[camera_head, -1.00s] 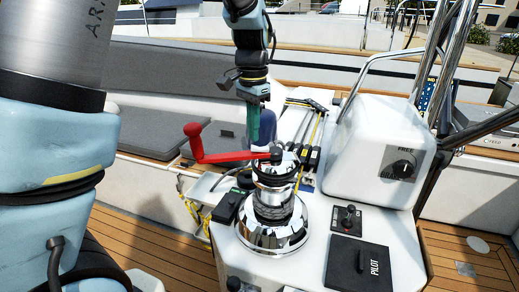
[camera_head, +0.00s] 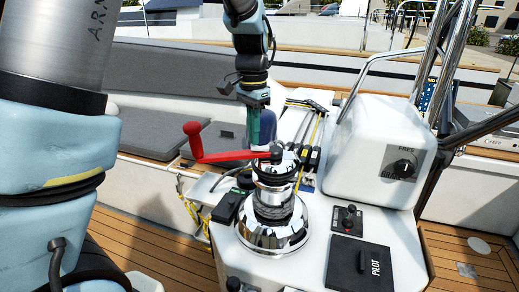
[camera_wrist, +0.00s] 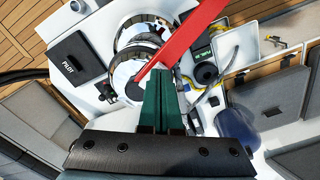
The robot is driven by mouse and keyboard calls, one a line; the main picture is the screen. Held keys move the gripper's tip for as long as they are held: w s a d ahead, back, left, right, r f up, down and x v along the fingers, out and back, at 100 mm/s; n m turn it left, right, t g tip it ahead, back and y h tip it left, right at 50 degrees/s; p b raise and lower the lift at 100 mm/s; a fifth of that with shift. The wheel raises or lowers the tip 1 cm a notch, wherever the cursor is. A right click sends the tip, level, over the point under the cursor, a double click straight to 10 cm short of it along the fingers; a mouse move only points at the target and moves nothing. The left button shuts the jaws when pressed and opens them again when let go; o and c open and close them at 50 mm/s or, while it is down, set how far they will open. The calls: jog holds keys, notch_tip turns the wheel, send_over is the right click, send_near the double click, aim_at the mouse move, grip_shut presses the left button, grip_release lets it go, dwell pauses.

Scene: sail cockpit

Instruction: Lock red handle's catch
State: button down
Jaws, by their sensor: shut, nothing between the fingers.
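The red handle (camera_head: 222,156) is a winch crank seated on top of the chrome winch (camera_head: 270,219), its arm pointing left with an upright red grip (camera_head: 193,139) at the end. Its dark hub with the catch (camera_head: 277,152) is small in the head view. My gripper (camera_head: 254,141) points down with green fingers shut and empty, just behind and left of the hub. In the wrist view the gripper tips (camera_wrist: 159,72) lie close to the red handle arm (camera_wrist: 190,38) near its hub end. I cannot tell whether they touch. The catch's position cannot be made out.
A white pod with a FREE dial (camera_head: 403,168) stands right of the winch. A PILOT panel (camera_head: 358,269) and a small joystick panel (camera_head: 348,220) lie in front of it. Rope clutches with lines (camera_head: 312,135) are behind. Chrome rails (camera_head: 440,65) rise at the right.

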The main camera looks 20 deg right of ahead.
jog(key=shift+f+b, duration=0.3)
jog(key=shift+f, duration=0.2)
jog(key=shift+r, duration=0.15)
jog(key=shift+r+p, duration=2.95)
jog(key=shift+r, duration=0.5)
jog(key=shift+f, duration=0.1)
